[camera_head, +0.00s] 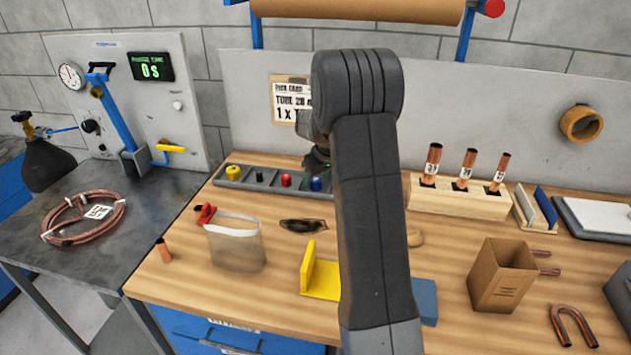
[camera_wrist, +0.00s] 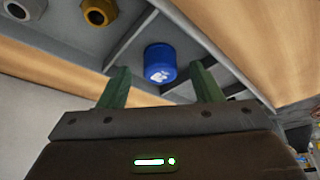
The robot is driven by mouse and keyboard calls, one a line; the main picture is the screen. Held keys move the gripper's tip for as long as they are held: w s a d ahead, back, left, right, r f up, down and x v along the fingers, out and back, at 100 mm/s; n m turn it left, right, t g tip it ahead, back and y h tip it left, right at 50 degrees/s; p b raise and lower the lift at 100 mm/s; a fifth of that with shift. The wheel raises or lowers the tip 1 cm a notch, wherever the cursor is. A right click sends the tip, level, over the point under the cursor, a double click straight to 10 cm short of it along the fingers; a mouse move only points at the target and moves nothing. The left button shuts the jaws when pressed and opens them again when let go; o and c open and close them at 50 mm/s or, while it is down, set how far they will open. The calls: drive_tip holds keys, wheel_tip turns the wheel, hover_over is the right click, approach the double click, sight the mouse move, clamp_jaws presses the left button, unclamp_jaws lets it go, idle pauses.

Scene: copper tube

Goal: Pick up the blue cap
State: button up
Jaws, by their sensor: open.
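The blue cap (camera_head: 316,184) stands in the right-hand part of a grey compartment tray (camera_head: 262,188) at the back of the wooden bench. In the wrist view the blue cap (camera_wrist: 160,63) sits alone in its compartment, with a white mark on its side. My gripper (camera_wrist: 160,85) is open, its two green fingers apart and empty. The cap shows between and just beyond the fingertips; I see no contact. In the head view my gripper (camera_head: 316,160) is mostly hidden by my arm and is above the tray's right end.
Other tray compartments hold a yellow cap (camera_head: 233,171), a red cap (camera_head: 285,180) and small fittings. A wooden block with copper tubes (camera_head: 462,200) stands to the right. A wall panel rises close behind.

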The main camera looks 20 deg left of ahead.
drive_tip(key=shift+f, duration=0.4)
drive_tip(key=c, duration=1.1)
drive_tip(key=shift+o, duration=0.2)
drive_tip(key=shift+a+r, duration=0.1)
drive_tip(key=shift+r, duration=0.05)
